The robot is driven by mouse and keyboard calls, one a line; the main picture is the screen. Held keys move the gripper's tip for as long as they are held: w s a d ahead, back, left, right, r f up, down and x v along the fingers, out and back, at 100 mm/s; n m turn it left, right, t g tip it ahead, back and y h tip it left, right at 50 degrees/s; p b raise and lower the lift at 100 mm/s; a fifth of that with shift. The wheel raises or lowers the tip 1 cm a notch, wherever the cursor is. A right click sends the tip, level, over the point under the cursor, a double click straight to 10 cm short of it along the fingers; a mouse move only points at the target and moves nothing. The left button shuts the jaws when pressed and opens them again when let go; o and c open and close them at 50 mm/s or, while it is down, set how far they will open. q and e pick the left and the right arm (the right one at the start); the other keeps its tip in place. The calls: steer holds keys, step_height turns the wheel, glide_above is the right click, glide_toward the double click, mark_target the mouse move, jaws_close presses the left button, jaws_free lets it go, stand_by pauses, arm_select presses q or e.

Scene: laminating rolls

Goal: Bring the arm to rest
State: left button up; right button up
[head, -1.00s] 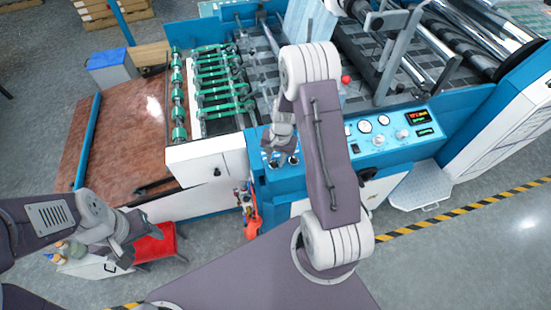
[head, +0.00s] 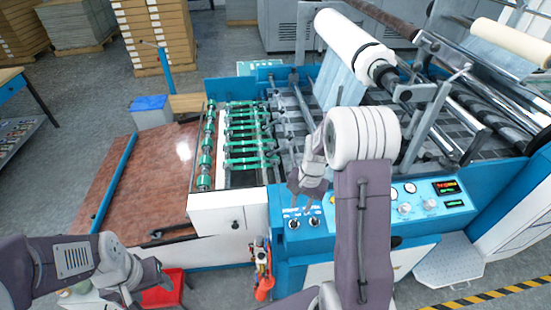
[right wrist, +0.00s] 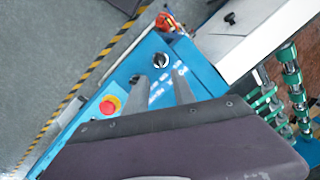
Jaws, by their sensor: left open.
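My right gripper (head: 302,207) hangs over the blue control panel (head: 345,222), close to two dark knobs (head: 314,222). In the right wrist view its two grey fingers (right wrist: 172,82) stand apart with nothing between them. One knob (right wrist: 161,60) shows just beyond the fingertips, and a red button on yellow (right wrist: 109,104) lies to the left. Whether the fingers touch the panel cannot be told. My left gripper (head: 153,290) is low at the left, open and empty, in front of a red stool (head: 172,291).
The laminating machine fills the middle and right, with green-ringed rollers (head: 245,140) and a large white roll (head: 345,45). A brown table (head: 145,180) stands left of it. A metal step plate (head: 445,260) is at the lower right. Pallet stacks (head: 160,35) stand behind.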

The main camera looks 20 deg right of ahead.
steer(key=s+a+f+n+b, duration=0.2)
steer(key=s+a+n+b, duration=0.4)
steer(key=s, duration=0.6)
steer(key=a+n, duration=0.2)
steer(key=a, duration=0.1)
steer(key=shift+s+n+h, duration=0.3)
steer(key=shift+h, duration=0.1)
steer(key=shift+w+f, duration=0.1)
steer(key=shift+a, duration=0.1)
